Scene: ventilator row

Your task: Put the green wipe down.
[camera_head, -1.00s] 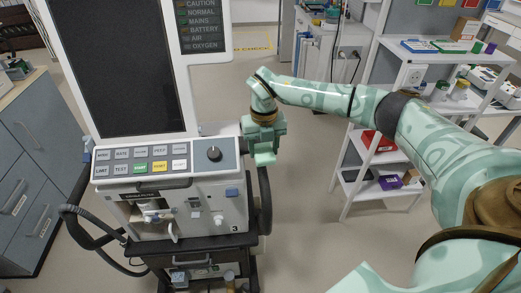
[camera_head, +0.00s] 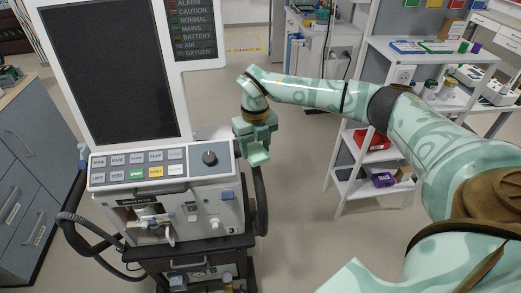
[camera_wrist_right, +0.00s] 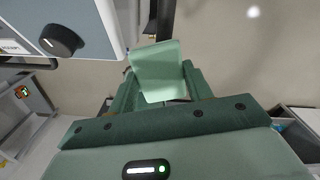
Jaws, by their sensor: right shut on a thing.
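My right gripper (camera_head: 257,145) is beside the right side of the ventilator (camera_head: 165,172), level with its control panel and pointing down. In the right wrist view, the gripper (camera_wrist_right: 162,92) is shut on the green wipe (camera_wrist_right: 158,68), a flat pale green piece sticking out past the fingers. In the head view the wipe is hard to tell from the gripper, which has a similar green. The wipe is in the air, with the floor seen beyond it. My left gripper is not in view.
The ventilator's black knob (camera_wrist_right: 62,40) is close by in the wrist view. The ventilator stands on a dark cart (camera_head: 190,252) with hoses at its left. A white shelf rack (camera_head: 362,180) stands to the right, and grey drawers (camera_head: 22,185) at the left. Floor (camera_head: 300,215) is clear between cart and rack.

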